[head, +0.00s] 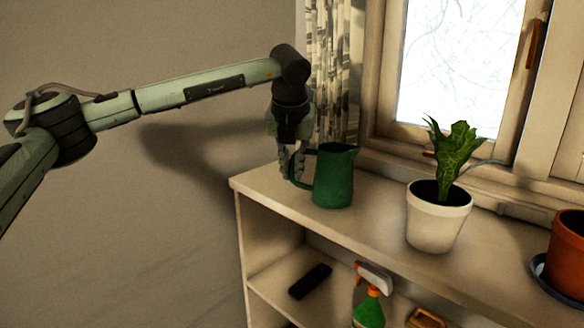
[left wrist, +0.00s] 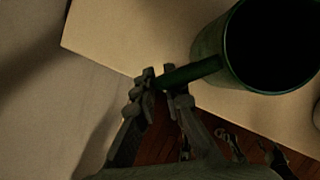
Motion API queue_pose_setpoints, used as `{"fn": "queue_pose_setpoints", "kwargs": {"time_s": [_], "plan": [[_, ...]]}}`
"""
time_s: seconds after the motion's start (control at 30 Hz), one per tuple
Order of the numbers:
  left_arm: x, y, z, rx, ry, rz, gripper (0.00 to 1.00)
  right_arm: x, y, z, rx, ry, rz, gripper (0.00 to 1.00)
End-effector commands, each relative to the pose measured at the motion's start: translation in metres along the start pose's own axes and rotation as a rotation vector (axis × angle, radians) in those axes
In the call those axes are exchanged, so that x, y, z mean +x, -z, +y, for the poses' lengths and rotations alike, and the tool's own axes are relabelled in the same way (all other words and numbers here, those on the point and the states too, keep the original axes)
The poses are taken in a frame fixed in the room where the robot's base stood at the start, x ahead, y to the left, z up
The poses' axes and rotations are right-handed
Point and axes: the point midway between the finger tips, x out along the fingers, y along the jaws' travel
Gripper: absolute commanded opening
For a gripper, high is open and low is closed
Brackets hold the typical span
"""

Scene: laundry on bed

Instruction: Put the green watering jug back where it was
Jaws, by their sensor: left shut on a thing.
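The green watering jug (head: 334,178) is upright at the left end of the shelf top, under the window. Its base looks to be on or just above the surface; I cannot tell for certain. My left gripper (head: 292,176) comes down from above and is shut on the jug's handle, on the jug's left side. In the left wrist view the jug (left wrist: 270,45) shows its dark open top, and the gripper's fingers (left wrist: 162,84) close around the handle. My right gripper is not in view.
A white pot (head: 436,226) with a leafy plant stands right of the jug. A terracotta pot (head: 566,255) on a blue saucer is farther right. A spray bottle (head: 368,308) and a dark object (head: 310,281) are on the lower shelf (head: 270,279). The curtain (head: 333,75) hangs behind.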

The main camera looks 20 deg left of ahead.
Motion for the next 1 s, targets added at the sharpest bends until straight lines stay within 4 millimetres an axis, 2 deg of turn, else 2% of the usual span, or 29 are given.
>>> {"fn": "queue_pose_setpoints", "kwargs": {"time_s": [0.2,0.23,0.4,0.77,0.87,1.0], "plan": [[0.001,0.0,-0.001,-0.001,0.002,-0.003,0.0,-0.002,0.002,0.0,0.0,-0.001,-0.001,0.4],[0.002,0.001,0.0,0.001,0.0,0.0,0.12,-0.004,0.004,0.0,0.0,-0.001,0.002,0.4],[0.002,0.001,0.0,0.001,0.0,0.0,0.31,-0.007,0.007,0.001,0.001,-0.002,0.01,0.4],[-0.002,-0.001,0.0,0.001,0.0,0.0,0.31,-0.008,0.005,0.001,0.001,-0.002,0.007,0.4],[-0.013,-0.001,-0.001,0.001,0.003,-0.003,0.31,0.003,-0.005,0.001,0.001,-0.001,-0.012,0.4],[-0.042,0.0,-0.001,0.001,0.003,-0.004,0.31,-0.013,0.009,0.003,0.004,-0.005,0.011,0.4]]}}
